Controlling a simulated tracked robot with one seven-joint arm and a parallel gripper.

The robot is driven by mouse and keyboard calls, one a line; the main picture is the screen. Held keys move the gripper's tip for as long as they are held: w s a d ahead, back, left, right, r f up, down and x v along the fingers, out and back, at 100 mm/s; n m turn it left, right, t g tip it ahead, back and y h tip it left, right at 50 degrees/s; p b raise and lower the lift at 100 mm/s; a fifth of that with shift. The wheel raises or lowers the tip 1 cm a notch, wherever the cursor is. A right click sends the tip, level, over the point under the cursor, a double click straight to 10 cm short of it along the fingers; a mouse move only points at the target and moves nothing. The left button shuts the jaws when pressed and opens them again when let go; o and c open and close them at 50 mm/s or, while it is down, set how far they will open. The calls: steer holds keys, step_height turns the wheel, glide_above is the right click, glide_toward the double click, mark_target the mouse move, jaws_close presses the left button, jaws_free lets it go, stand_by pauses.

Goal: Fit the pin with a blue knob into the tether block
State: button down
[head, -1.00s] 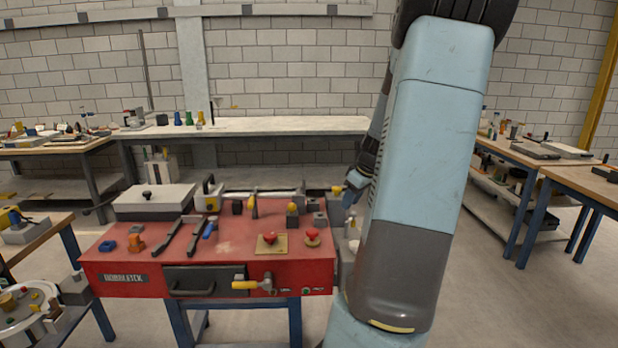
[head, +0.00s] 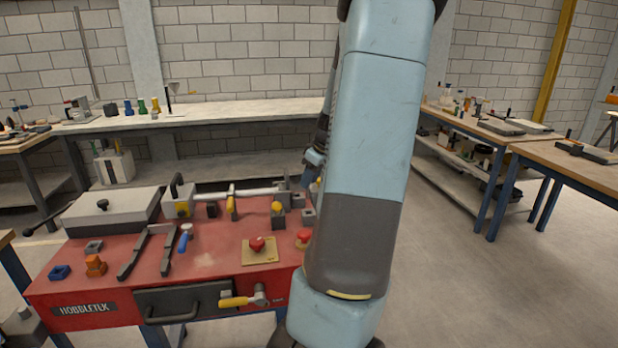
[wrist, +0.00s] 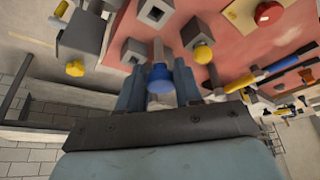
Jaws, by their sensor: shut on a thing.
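My gripper (wrist: 160,85) is shut on the blue knob (wrist: 160,78) of the pin. The pin's grey shaft (wrist: 158,49) points away from the fingers, toward the red bench top. Grey blocks with square openings lie close to it in the wrist view: one (wrist: 155,12) beyond the shaft tip, another (wrist: 134,50) just left of it. I cannot tell which is the tether block. The shaft appears outside both openings. In the head view my gripper (head: 310,178) is small, at the bench's back right, partly hidden by my arm; the pin is not clear there.
A grey block with a yellow knob (wrist: 202,52) stands right of the pin. Red mushroom buttons (head: 257,244) sit near the front of the red bench (head: 210,262). Floor is open at right.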

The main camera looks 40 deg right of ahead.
steer(key=shift+s+f, duration=0.15)
steer(key=shift+f, duration=0.95)
steer(key=shift+s+f, duration=0.1)
steer(key=shift+f, duration=0.95)
steer(key=shift+f, duration=2.2)
steer(key=c, duration=0.7)
jaws_free()
steer(key=shift+o, duration=0.4)
steer(key=o, duration=0.4)
steer(key=shift+o, duration=0.2)
